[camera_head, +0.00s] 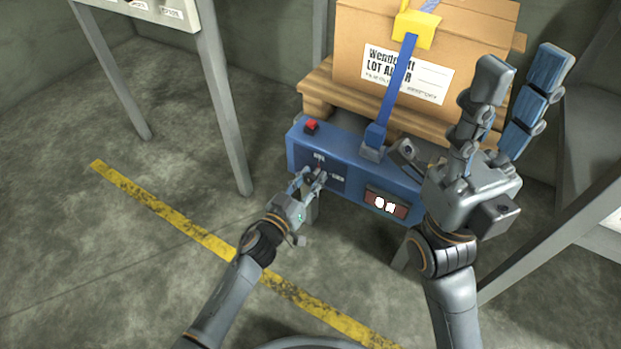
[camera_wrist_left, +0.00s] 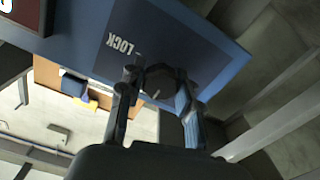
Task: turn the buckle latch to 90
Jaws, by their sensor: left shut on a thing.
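A blue control box (camera_head: 353,152) stands in front of the pallet. Its dark panel (camera_head: 327,167) has small white labels, and "LOCK" reads on the panel (camera_wrist_left: 122,44) in the left wrist view. My left gripper (camera_head: 316,177) is at this panel, shut on the buckle latch; its fingers (camera_wrist_left: 158,78) also show in the left wrist view. My right gripper (camera_head: 524,66) is open and empty, fingers pointing up, in front of the box's right end.
A red button (camera_head: 311,127) and a lit display (camera_head: 386,204) are on the box. A blue strap (camera_head: 398,88) runs from the box over a cardboard carton (camera_head: 352,30) on a wooden pallet (camera_head: 316,92). Grey posts (camera_head: 222,95) flank the area. The floor at left is clear.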

